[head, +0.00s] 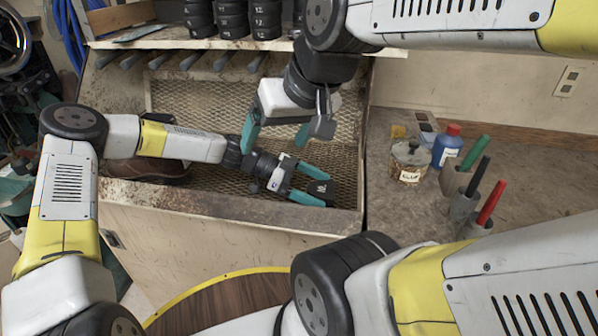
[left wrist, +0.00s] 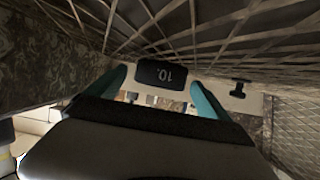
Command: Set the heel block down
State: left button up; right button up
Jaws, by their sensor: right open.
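The heel block (head: 319,189) is small and black. It sits between the teal fingers of my left gripper (head: 316,188), low over the mesh floor of the bench tray. In the left wrist view the block (left wrist: 161,74) shows an upside-down "10" label, with a finger of my left gripper (left wrist: 160,82) close on each side; the gripper looks shut on it. The frames do not show clearly whether the block touches the mesh. My right gripper (head: 277,139) is open and empty, hanging above the tray, behind and left of the block.
The mesh tray has a worn front wall (head: 230,211). A brown shoe (head: 145,168) lies at its left, under my left arm. Black numbered blocks (head: 232,17) are stacked on the shelf above.

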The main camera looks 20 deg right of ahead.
pick_arm(q)
jog(key=v, duration=0.7)
jog(key=shift+w+a+r, duration=0.1)
jog(key=shift+a+r, duration=0.1)
